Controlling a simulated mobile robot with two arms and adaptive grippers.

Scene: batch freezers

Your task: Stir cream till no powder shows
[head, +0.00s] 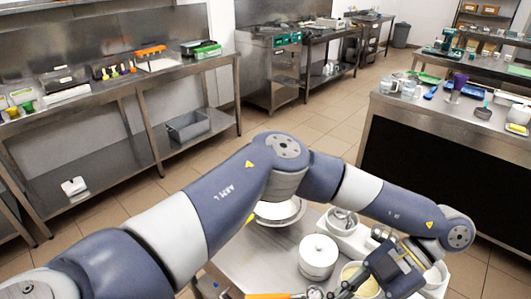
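My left arm crosses the view from the left. Its gripper (345,290) hangs at the bottom of the head view, over the near metal worktop (240,262). A white container with pale yellow cream (352,274) is right beside the gripper and partly hidden by it. An orange-handled tool (268,296) lies at the bottom edge, close to the fingers. Its working end is hidden or cut off, and I cannot tell whether the fingers hold it. No powder can be made out on the cream. My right gripper is not in view.
Another white container (437,278) is right of the gripper. A dark-sided counter (440,150) with utensils is at the right.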

